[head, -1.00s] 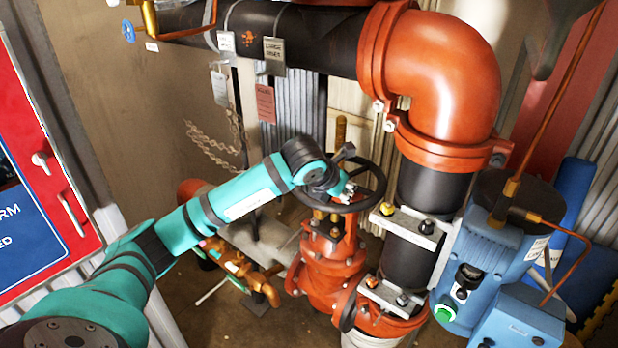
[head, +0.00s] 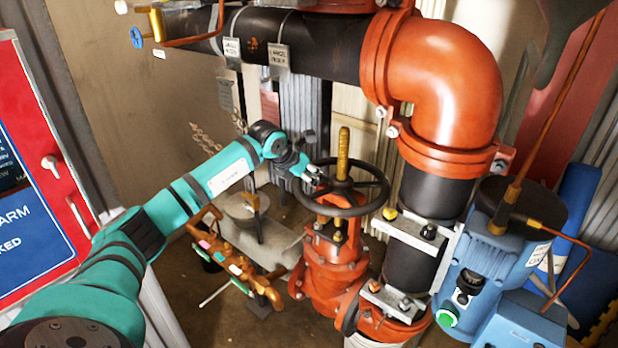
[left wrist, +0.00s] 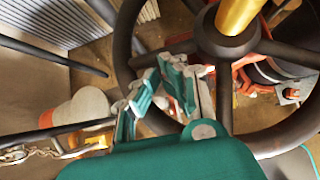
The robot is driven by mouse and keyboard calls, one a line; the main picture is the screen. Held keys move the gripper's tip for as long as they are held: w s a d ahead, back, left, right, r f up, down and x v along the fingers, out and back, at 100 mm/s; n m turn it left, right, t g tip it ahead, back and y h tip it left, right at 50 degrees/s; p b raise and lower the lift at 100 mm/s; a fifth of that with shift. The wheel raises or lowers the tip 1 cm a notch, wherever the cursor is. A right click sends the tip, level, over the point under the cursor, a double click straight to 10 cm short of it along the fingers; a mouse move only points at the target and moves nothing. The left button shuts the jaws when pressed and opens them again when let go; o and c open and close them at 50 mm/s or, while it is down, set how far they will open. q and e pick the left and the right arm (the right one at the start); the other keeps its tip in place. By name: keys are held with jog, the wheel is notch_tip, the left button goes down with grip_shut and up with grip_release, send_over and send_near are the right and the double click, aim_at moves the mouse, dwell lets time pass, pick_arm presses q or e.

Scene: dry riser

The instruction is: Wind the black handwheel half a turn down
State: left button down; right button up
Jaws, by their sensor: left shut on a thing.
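The black handwheel (head: 352,211) lies roughly level on top of the red valve (head: 335,260), with a brass threaded stem (head: 343,150) rising through its hub. My left gripper (head: 312,174) is at the far left part of the wheel's rim. In the left wrist view, the handwheel (left wrist: 275,143) shows its rim, spokes and hub close up, with the stem (left wrist: 237,14) above. The left gripper's fingers (left wrist: 163,108) are on either side of the rim, shut on it; the exact contact is partly hidden by the fingers. My right gripper is not in view.
A black pipe with an orange elbow (head: 440,80) stands close right of the wheel. A blue motor unit (head: 490,255) is farther right. Brass pipework (head: 235,262) is low to the left. A red cabinet (head: 50,165) stands at the left edge.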

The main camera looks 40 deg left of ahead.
pick_arm(q)
jog(key=shift+w+a+f, duration=0.1)
jog(key=shift+a+f, duration=0.35)
jog(key=shift+r, duration=0.15)
